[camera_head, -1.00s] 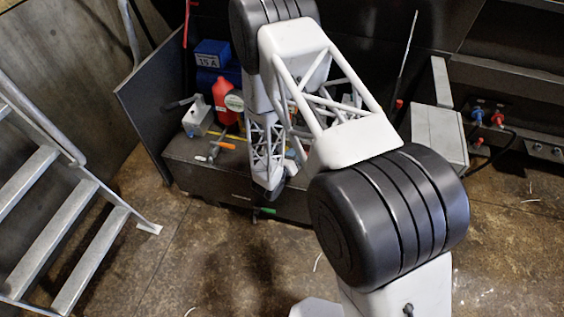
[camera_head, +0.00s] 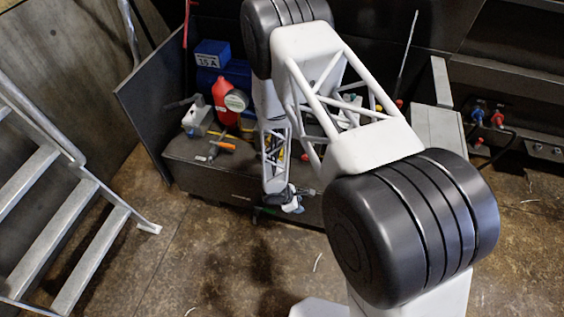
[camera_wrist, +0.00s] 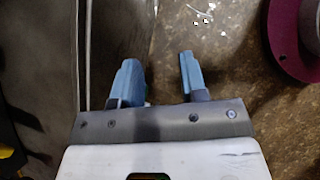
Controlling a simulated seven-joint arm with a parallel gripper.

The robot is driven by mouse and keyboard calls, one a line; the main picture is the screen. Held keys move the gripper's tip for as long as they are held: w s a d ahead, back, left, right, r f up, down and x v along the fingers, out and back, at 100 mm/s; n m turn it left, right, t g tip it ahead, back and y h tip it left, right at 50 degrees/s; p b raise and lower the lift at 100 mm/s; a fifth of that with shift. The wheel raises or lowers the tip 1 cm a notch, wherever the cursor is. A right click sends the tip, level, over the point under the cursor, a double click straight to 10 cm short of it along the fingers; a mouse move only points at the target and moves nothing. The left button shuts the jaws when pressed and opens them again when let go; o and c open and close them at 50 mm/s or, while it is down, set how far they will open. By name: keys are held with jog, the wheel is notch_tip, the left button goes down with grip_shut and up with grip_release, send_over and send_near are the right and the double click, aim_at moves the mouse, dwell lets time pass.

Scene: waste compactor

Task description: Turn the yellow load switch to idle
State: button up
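I cannot surely pick out the yellow load switch in either view. In the head view a small yellow part (camera_head: 281,154) shows through the lattice of my arm, too covered to identify. In the wrist view a blurred yellow patch (camera_wrist: 8,150) lies at the lower left edge, also unclear. My gripper (camera_wrist: 158,72) has two blue fingers set apart, with nothing between them. In the head view it (camera_head: 292,203) hangs at the front face of the dark bench, partly hidden by my arm.
The dark bench (camera_head: 215,180) carries a red bottle (camera_head: 224,103), a blue box marked 15 A (camera_head: 212,54), a grey box (camera_head: 197,120) and an orange-handled tool (camera_head: 221,145). Metal stairs (camera_head: 75,215) stand left. A maroon ring (camera_wrist: 284,45) lies right in the wrist view. Floor in front is open.

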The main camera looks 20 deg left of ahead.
jog(key=s+a+f+m+g+y, duration=0.1)
jog(key=s+a+f+m+y, duration=0.15)
jog(key=a+m+y, duration=0.95)
jog(key=w+d+r+m+t, duration=0.1)
jog(key=w+r+m+t, duration=0.3)
jog(key=m, duration=0.4)
jog(key=w+d+r+m+t+h, duration=0.1)
jog(key=w+d+r+m+t, duration=0.1)
jog(key=w+r+m+t, duration=0.3)
jog(key=shift+w+d+r+m+t+h, duration=0.3)
jog(key=shift+w+m+t, duration=0.5)
jog(key=shift+m+t, duration=1.3)
jog(key=shift+w+a+f+g, duration=0.1)
jog(key=shift+g, duration=0.2)
jog(key=shift+x, duration=3.8)
